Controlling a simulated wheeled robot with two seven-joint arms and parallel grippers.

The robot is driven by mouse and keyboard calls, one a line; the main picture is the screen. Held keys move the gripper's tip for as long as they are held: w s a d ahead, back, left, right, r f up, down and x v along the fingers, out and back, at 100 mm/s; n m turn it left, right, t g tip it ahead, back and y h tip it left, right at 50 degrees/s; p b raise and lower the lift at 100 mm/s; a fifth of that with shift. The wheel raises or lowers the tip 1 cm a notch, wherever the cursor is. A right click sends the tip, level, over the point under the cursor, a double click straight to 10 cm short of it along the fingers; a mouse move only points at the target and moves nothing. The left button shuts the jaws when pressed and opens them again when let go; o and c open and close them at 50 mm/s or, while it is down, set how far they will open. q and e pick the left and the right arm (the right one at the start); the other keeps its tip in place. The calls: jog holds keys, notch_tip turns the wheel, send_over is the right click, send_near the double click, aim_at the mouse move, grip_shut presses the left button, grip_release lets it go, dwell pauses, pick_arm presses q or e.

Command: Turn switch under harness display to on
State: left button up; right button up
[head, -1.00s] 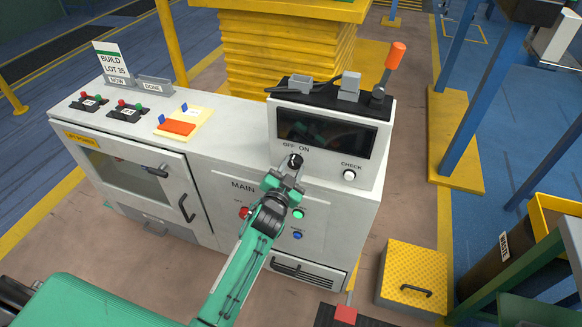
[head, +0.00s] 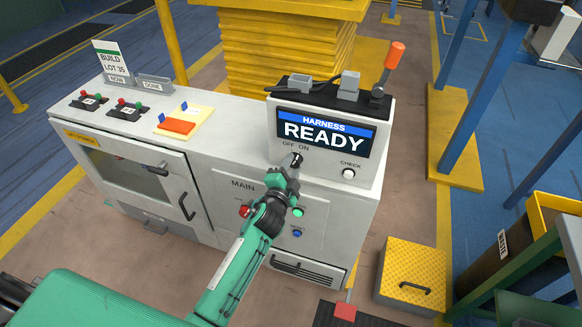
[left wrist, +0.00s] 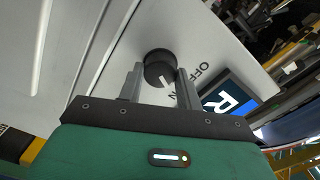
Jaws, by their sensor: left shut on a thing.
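The harness display (head: 323,132) is lit and reads "HARNESS READY". Just below it is the black rotary switch (head: 296,160), with OFF and ON labels above it. The left wrist view also shows the switch knob (left wrist: 159,69), its pale mark pointing toward the ON side. My left gripper (head: 290,170) is at the switch, with a finger on each side of the knob, shut on it. The fingers partly hide the knob's lower part in the head view. My right gripper is not in view.
A white CHECK button (head: 348,174) is right of the switch. Red (head: 244,211), green (head: 298,212) and blue (head: 297,233) buttons lie close around my left gripper on the MAIN panel. An orange-topped lever (head: 396,55) stands behind the display.

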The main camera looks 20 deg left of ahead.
pick_arm(q)
jog(key=shift+a, duration=0.1)
jog(key=o, duration=0.7)
jog(key=shift+o, duration=1.4)
jog(key=shift+s, duration=0.15)
jog(key=s+b, duration=0.1)
jog(key=s, duration=1.2)
jog(key=shift+s+a+b, duration=0.25)
jog(key=shift+a+b, duration=0.05)
jog(key=shift+b, duration=0.1)
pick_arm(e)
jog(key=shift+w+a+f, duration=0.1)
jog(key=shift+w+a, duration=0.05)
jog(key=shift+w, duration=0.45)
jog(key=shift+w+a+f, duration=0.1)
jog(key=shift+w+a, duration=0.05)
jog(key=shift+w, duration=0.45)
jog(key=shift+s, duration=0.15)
